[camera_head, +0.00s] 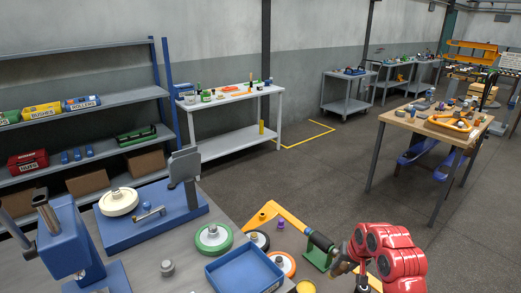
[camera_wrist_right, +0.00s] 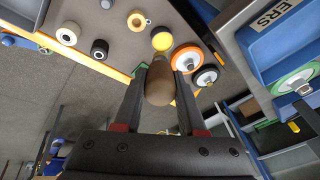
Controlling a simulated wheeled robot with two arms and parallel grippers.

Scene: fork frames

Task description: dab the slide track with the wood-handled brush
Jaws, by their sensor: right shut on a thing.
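My right gripper (camera_head: 352,272) is at the end of the red arm, over the near right edge of the grey bench (camera_head: 232,236). In the right wrist view its two dark fingers (camera_wrist_right: 160,95) are shut on a brown, rounded wooden handle (camera_wrist_right: 160,80), which I take to be the brush's. The bristles are hidden. In the head view only a small brown part of the handle (camera_head: 341,269) shows. I cannot single out the slide track for certain; a blue fixture (camera_head: 165,222) with a grey upright and a small metal piece stands on the bench. My left gripper is not in view.
A blue tray (camera_head: 243,270), an orange-rimmed wheel (camera_head: 281,263), a green-rimmed wheel (camera_head: 214,238) and a yellow cup (camera_head: 306,287) crowd the bench near my gripper. Open floor (camera_head: 330,180) lies beyond.

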